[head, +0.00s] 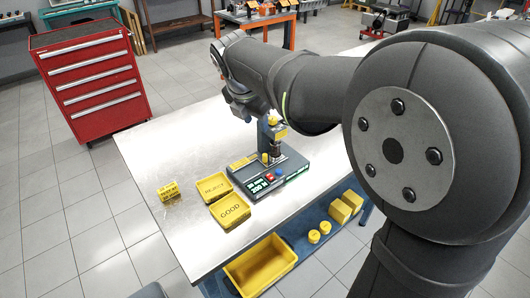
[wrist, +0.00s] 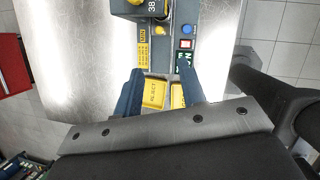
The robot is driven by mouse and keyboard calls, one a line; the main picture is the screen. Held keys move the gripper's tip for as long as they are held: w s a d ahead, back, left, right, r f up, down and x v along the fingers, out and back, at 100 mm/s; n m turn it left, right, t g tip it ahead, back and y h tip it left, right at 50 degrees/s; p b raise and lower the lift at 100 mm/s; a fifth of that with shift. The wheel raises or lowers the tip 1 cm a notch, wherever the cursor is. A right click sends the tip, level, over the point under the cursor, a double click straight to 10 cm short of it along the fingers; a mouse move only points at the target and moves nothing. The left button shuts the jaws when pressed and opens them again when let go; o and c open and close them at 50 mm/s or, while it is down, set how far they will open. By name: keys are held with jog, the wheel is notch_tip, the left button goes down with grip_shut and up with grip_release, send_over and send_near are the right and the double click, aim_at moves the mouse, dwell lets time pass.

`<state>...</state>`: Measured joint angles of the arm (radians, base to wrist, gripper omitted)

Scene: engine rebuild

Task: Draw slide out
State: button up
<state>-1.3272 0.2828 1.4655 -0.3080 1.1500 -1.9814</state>
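The bench tester (head: 270,178) stands on the steel-topped table, with a column, green-lit displays and coloured buttons. It shows at the top of the wrist view (wrist: 168,58). A small yellow knob (wrist: 160,30) sits on its grey top, below a dark block marked 38. I cannot make out clearly which part is the slide; the knob may belong to it. My gripper (wrist: 160,70) is open, its two blue fingers apart with nothing held between them. In the wrist view the fingers point towards the tester's front edge. I cannot tell their height above it.
Yellow REJECT (head: 213,187) and GOOD (head: 230,210) trays lie beside the tester. A small yellow holder (head: 168,191) stands to their left. The bare tabletop (head: 165,150) is free at the left. A yellow bin (head: 260,265) and yellow parts sit on the lower shelf. A red drawer cabinet (head: 90,80) stands beyond.

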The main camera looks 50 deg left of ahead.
aim_at(265, 155)
jog(key=w+a+f, duration=0.1)
jog(key=w+f, duration=0.1)
jog(key=f, duration=0.3)
jog(key=w+a+f+n, duration=0.1)
jog(key=f, duration=0.5)
jog(key=w+a+f+n, duration=0.1)
jog(key=w+f, duration=0.1)
jog(key=f, duration=0.3)
jog(key=shift+w+a+f, duration=0.15)
jog(key=shift+w+f, duration=0.15)
jog(key=shift+f, duration=0.05)
grip_shut()
